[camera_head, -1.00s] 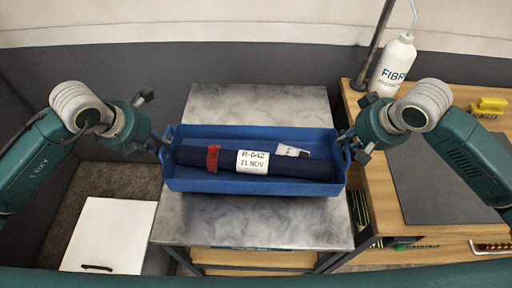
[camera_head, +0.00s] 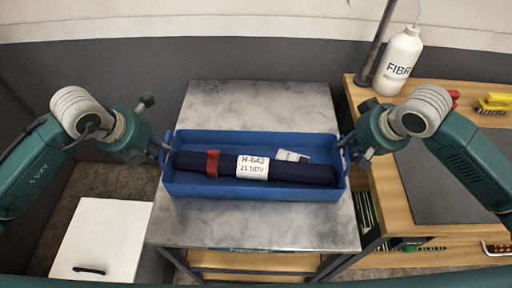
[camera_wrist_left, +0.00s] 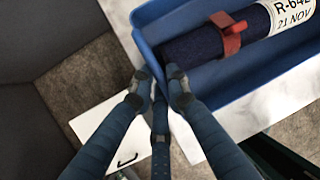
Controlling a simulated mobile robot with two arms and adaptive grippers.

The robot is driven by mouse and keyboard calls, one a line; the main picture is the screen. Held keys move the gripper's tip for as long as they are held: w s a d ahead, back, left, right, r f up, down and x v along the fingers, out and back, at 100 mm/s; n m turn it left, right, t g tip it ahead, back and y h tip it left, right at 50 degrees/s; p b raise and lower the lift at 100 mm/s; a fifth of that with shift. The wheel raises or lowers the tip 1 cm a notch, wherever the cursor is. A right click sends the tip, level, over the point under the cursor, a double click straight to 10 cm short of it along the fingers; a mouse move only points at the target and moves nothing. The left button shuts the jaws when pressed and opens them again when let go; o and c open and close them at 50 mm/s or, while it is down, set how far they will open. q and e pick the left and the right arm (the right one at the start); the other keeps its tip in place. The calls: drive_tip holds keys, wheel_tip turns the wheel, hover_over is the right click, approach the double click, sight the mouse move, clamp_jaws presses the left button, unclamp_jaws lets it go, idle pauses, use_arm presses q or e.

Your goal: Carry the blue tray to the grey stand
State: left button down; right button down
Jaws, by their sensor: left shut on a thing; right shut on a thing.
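The blue tray (camera_head: 250,190) is level in the middle of the head view, above a grey-topped stand (camera_head: 255,108). I cannot tell whether its underside touches the top. In it lie a dark blue roll (camera_head: 305,173) with a red strap and a white "R-642 21 NOV" label, and a small white item (camera_head: 291,156). My left gripper (camera_head: 161,151) is shut on the tray's left end handle. My right gripper (camera_head: 346,150) is shut at the right end handle. The left wrist view shows the left fingers (camera_wrist_left: 160,88) at the tray's end wall.
A wooden bench (camera_head: 355,92) stands close on the right, with a white bottle (camera_head: 398,62), a post, a dark mat (camera_head: 450,170) and a yellow brush (camera_head: 493,104). A white panel with a black handle (camera_head: 105,235) is low at the left. A grey wall is behind.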

use_arm(q)
drive_tip(key=c, duration=1.7)
unclamp_jaws()
use_arm(e)
drive_tip(key=c, duration=1.7)
unclamp_jaws()
drive_tip(key=shift+r, duration=0.1)
use_arm(q)
drive_tip(key=v, duration=1.2)
use_arm(e)
drive_tip(key=v, duration=1.1)
drive_tip(key=shift+s+d+r, duration=0.1)
drive_tip(key=shift+s+r, duration=0.15)
drive_tip(key=shift+r, duration=0.05)
use_arm(q)
drive_tip(key=shift+s+f, duration=0.1)
drive_tip(key=shift+f, duration=0.05)
use_arm(e)
drive_tip(key=shift+f, duration=0.1)
